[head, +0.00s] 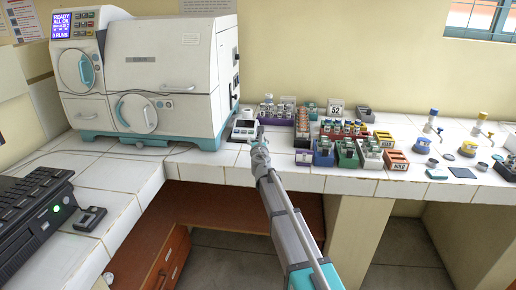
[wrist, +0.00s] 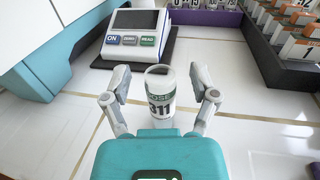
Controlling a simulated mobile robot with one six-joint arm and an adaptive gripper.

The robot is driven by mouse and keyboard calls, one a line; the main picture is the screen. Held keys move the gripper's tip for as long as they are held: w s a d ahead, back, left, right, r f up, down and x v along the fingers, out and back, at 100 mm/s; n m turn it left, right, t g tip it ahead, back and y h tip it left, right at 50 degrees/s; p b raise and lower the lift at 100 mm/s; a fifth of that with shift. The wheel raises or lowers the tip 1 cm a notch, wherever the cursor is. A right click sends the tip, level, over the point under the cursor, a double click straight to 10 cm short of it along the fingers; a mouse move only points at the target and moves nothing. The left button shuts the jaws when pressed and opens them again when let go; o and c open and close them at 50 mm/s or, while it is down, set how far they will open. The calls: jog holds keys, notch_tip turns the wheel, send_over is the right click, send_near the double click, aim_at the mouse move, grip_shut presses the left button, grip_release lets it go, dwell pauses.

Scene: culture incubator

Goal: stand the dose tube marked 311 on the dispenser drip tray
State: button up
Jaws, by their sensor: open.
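The dose tube marked 311 (wrist: 160,98) is a white cylinder with a dark printed number and a green band. In the wrist view it appears upright, between the two fingers of my gripper (wrist: 160,82). The fingers are open, one on each side, with visible gaps to the tube. My gripper also shows in the head view (head: 259,138), at the counter's front in front of a small meter; the tube is not clear there. I cannot tell for certain which item is the dispenser drip tray.
The meter (wrist: 137,36) with three buttons stands just beyond the tube. A large white incubator (head: 150,75) stands left. Racks of vials (head: 345,130) and orange blocks (head: 395,159) crowd the counter to the right. Taps (head: 432,120) and a dark flat square (head: 462,172) are farther right.

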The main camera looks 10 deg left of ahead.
jog(key=shift+c, duration=0.2)
jog(key=c, duration=0.9)
jog(key=shift+c, duration=0.2)
jog(key=shift+r, duration=0.15)
notch_tip(320, 180, up, 3)
jog(key=p, duration=0.3)
jog(key=s+d+r+p, duration=0.4)
jog(key=s+r+p, duration=0.5)
jog(key=s, duration=0.4)
jog(key=shift+s+r+p, duration=0.25)
jog(key=shift+r+p, duration=0.1)
jog(key=shift+p, duration=0.15)
